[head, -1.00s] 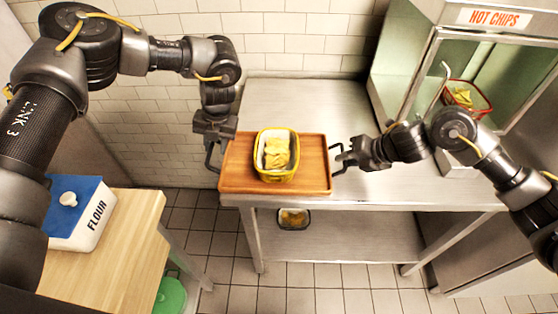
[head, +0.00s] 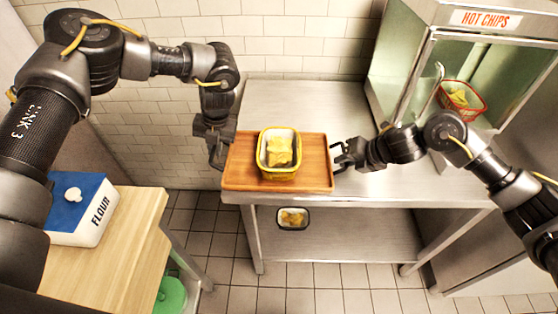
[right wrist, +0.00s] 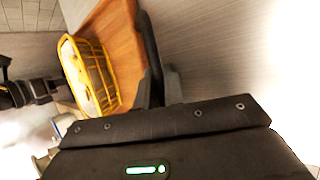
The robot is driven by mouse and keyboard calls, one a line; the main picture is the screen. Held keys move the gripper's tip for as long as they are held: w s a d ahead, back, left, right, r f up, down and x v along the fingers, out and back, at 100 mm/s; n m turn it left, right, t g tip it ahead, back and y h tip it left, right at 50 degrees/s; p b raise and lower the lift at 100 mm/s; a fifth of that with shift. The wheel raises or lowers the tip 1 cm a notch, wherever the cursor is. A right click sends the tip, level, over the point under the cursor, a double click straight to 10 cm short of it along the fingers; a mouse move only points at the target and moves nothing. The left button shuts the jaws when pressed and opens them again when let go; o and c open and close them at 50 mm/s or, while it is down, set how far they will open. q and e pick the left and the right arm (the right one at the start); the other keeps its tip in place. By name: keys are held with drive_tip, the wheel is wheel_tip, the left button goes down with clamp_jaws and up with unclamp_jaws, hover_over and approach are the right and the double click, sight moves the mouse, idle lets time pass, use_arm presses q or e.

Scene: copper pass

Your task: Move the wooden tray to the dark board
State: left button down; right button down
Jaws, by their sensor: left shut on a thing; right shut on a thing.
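The wooden tray (head: 240,172) is at the near left part of the steel counter in the head view. I cannot tell whether it rests on the steel or is slightly above it. A yellow wire basket with a light liner and yellow contents (head: 277,172) stands on the tray. My left gripper (head: 219,156) is shut on the tray's left side. My right gripper (head: 338,157) is shut at the tray's right side. The right wrist view shows the tray (right wrist: 118,45) against the right fingers (right wrist: 157,75). I cannot make out a dark board in either view.
The steel counter (head: 300,105) is clear behind the tray. A glass-sided hot chips cabinet (head: 490,60) with a red basket (head: 459,98) stands at right. A bowl (head: 292,218) sits on the lower shelf. A flour box (head: 85,218) stands on the wooden worktop (head: 110,255) at left.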

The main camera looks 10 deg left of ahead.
use_arm(q)
drive_tip(key=shift+w, duration=0.1)
use_arm(e)
drive_tip(key=shift+w+a, duration=0.1)
drive_tip(key=shift+w, duration=0.05)
